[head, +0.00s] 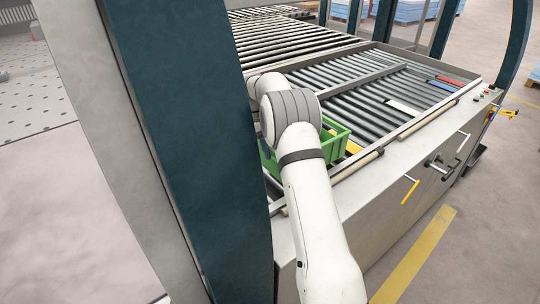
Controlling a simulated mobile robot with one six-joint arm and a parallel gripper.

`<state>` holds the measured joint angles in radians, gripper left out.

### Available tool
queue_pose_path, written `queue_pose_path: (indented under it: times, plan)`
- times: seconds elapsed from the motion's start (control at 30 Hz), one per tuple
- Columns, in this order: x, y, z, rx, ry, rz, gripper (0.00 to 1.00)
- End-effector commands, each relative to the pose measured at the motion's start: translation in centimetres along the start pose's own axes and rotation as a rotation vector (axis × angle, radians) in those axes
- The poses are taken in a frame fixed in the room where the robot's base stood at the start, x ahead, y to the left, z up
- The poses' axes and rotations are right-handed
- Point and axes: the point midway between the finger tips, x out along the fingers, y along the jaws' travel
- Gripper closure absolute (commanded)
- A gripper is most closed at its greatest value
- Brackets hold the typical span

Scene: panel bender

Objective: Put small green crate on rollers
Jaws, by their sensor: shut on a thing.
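The small green crate (334,140) is at the near left end of the roller table, partly behind my white arm. Its right end and part of its left side (269,163) show on either side of the arm. It looks roughly level, over or on the rollers (345,92); I cannot tell whether its bottom touches them. My gripper is hidden behind my arm and the dark pillar, so its fingers and their hold on the crate do not show.
A dark teal pillar (185,140) stands close on the left of my arm. A white piece (403,107), a blue piece (441,86) and a red piece (451,80) lie farther right on the rollers. A yellow piece (352,147) is beside the crate. Rollers between are clear.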

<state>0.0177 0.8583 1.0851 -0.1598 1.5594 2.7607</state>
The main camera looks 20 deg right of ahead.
Motion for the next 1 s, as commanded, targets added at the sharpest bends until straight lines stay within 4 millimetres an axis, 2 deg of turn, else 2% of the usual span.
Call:
queue_pose_path:
  times: [0.17, 0.4, 0.7, 0.73, 1.0]
  plan:
    - [1.1, 0.0, 0.5, 0.001, 0.000, -0.001, 1.00]
    - [3.8, 0.0, 1.6, 0.001, 0.001, -0.001, 1.00]
    - [4.3, 0.0, 1.8, 0.002, -0.002, -0.002, 1.00]
    - [4.4, 0.0, 1.8, 0.001, -0.001, 0.000, 0.85]
    - [4.3, 0.0, 1.7, 0.001, -0.001, 0.000, 0.64]
